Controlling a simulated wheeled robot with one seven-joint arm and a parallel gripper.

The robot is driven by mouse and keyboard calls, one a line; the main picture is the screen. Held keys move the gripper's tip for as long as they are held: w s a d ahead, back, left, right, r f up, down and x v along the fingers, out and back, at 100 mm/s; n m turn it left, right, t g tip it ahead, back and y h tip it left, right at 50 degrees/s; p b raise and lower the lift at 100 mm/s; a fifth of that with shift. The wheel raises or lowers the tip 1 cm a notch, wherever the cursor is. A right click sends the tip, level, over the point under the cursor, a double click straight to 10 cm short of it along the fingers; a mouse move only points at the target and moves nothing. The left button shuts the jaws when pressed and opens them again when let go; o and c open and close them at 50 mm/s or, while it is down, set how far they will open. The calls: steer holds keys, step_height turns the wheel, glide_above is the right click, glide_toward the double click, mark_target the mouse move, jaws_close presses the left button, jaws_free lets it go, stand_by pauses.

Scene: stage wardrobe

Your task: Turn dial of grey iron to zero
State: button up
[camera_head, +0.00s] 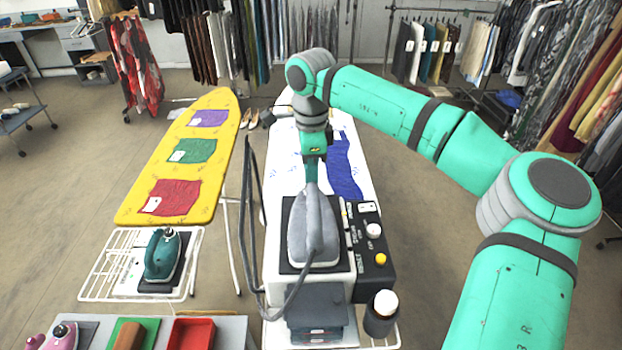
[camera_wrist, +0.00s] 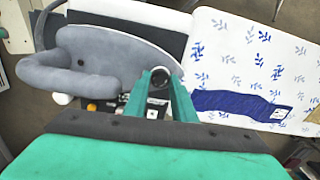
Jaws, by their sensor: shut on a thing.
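The grey iron (camera_head: 322,225) rests on its station on the white ironing board (camera_head: 283,165); its body also shows in the wrist view (camera_wrist: 115,52). My gripper (camera_head: 311,178) comes down at the iron's far end.
The station's panel has a white knob (camera_head: 374,230) and a yellow knob (camera_head: 381,259). A dark hose (camera_head: 250,220) loops at the left. A blue cloth (camera_head: 344,170) lies beyond. A teal iron (camera_head: 162,257) stands on a rack beside a yellow ironing board (camera_head: 215,120).

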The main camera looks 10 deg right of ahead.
steer(key=shift+n, duration=0.7)
steer(key=o, duration=1.1)
steer(key=shift+c, duration=0.2)
step_height(320, 180, up, 11)
steer(key=shift+s+f, duration=0.1)
steer(key=shift+f, duration=0.05)
